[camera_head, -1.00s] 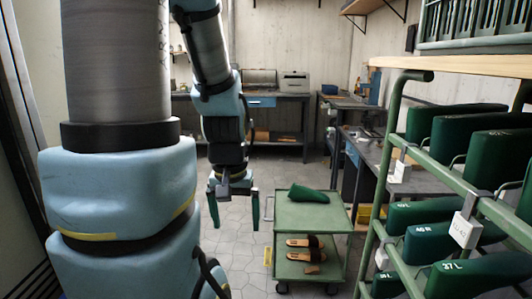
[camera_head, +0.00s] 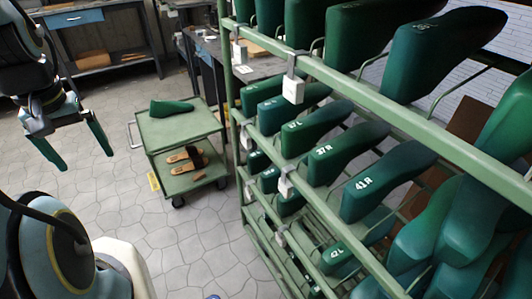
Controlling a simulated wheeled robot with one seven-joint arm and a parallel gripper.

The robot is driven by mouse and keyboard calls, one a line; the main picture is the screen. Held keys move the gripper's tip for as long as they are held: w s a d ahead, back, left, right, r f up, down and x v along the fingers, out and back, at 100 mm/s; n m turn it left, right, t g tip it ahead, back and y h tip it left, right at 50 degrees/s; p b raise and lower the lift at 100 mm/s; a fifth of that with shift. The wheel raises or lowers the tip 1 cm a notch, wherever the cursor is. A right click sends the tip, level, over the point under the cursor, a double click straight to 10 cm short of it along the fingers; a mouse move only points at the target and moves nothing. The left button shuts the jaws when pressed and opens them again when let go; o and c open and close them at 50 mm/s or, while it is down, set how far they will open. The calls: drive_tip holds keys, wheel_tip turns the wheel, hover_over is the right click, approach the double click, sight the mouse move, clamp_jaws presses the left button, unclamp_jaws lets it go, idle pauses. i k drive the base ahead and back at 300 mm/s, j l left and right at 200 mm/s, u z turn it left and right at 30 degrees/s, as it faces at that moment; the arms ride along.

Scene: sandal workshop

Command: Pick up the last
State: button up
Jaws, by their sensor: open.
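A green shoe last (camera_head: 171,107) lies on the top shelf of a small green cart (camera_head: 180,131) left of the middle. The pictures do not show which last is meant. My gripper (camera_head: 84,160) hangs at the left with its two green fingers spread and nothing between them. It is to the left of the cart, apart from the last on it.
A pair of sandals (camera_head: 186,158) lies on the cart's lower shelf. The green rack (camera_head: 465,158) with white tags fills the right side. A grey workbench (camera_head: 120,67) stands at the back left. Tiled floor (camera_head: 200,240) is open in front of the cart.

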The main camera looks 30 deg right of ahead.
sight(158, 109)
drive_tip(key=i+j+u, duration=0.3)
drive_tip(key=i, duration=0.7)
drive_tip(key=i+l+u, duration=0.1)
drive_tip(key=i+u, duration=0.2)
drive_tip(key=i, duration=0.7)
